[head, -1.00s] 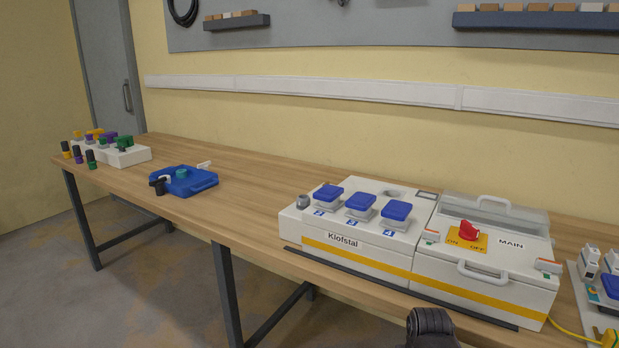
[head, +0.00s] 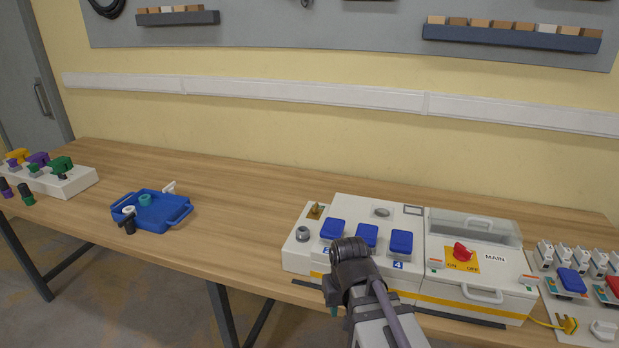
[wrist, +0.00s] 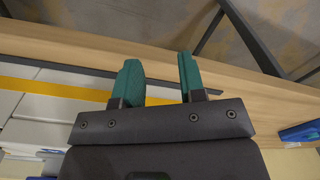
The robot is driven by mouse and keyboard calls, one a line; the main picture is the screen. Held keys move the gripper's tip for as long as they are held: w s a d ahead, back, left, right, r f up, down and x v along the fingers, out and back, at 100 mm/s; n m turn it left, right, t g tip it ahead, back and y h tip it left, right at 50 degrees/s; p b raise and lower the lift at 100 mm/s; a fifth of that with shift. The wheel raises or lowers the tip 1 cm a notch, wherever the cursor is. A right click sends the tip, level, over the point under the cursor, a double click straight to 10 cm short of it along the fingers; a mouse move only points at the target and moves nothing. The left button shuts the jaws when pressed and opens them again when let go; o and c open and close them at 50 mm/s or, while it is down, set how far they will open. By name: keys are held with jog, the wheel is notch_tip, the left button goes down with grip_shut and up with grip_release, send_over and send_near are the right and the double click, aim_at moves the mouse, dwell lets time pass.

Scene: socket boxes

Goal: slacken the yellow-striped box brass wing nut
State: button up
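The yellow-striped box (head: 297,262) is white and stands on the bench right of centre in the head view. A small brass piece, which looks like the wing nut (head: 316,211), stands upright at its rear left corner, behind a grey round knob (head: 303,233). My gripper (wrist: 160,82) has two teal fingers, spread apart with nothing between them in the wrist view. In the head view my arm covers part of the box's front, and the gripper is mostly hidden, low in front of the box. The wrist view shows the box's yellow stripe (wrist: 50,88) but no wing nut.
Blue-capped sockets (head: 367,236) stand right of the knob. A box with a red MAIN switch (head: 463,250) adjoins on the right. A blue tray (head: 165,214) lies to the left, with clear bench between it and the striped box.

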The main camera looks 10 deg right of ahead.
jog(key=w+r+p, duration=0.6)
jog(key=r+p, duration=0.3)
jog(key=r, duration=0.4)
notch_tip(320, 180, up, 2)
jog(key=m+p, duration=0.3)
jog(key=m, duration=0.2)
send_over(316, 204)
notch_tip(316, 204, down, 10)
jog(key=b, duration=1.1)
jog(key=shift+a+f, duration=0.1)
jog(key=shift+f, duration=0.1)
jog(key=shift+r, duration=0.1)
jog(key=shift+c, duration=0.3)
grip_shut()
